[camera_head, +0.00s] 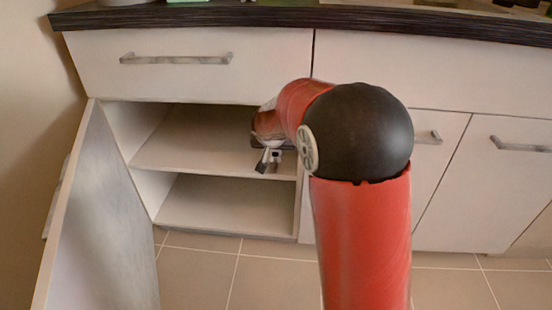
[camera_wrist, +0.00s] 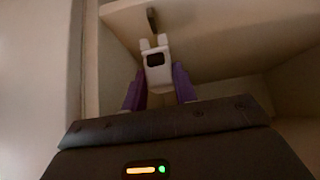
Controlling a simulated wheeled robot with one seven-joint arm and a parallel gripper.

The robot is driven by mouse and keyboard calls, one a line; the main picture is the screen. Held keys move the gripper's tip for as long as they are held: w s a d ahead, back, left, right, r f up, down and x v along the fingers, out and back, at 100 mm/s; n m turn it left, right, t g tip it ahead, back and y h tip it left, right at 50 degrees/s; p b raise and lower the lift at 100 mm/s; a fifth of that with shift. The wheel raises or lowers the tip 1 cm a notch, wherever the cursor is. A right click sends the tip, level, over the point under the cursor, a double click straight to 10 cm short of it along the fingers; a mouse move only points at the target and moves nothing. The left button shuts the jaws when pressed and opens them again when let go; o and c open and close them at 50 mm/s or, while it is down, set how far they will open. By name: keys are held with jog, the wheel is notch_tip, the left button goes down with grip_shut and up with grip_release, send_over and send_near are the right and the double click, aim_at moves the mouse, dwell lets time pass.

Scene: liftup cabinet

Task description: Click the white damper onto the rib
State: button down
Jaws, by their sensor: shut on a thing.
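In the wrist view, my gripper (camera_wrist: 158,87) is shut on the white damper (camera_wrist: 156,64), held between its two purple fingers. The damper has a dark window in its face and two short prongs pointing up in the picture. A short dark rib (camera_wrist: 151,20) stands out from the pale cabinet panel just above the prongs, nearly in line with them. A small gap seems to show, but I cannot tell whether they touch. In the head view, my gripper (camera_head: 268,160) is inside the open cabinet near its right side, partly hidden by my arm; the damper and rib are not clear there.
The open cabinet door (camera_head: 100,215) stands at the left. A middle shelf (camera_head: 195,158) lies close to my gripper. A closed drawer (camera_head: 190,75) is above, and closed doors (camera_head: 490,180) are at the right. The cabinet's left part is empty.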

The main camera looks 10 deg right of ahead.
aim_at(275, 156)
jog(key=shift+r, duration=0.4)
jog(key=shift+f+b, duration=0.15)
jog(key=shift+b, duration=0.25)
notch_tip(275, 156, down, 3)
jog(key=b, duration=0.3)
jog(key=shift+b, duration=0.5)
dwell(0.6)
dwell(0.5)
jog(key=shift+f+b, duration=0.65)
jog(key=shift+f, duration=0.05)
jog(key=shift+f, duration=0.35)
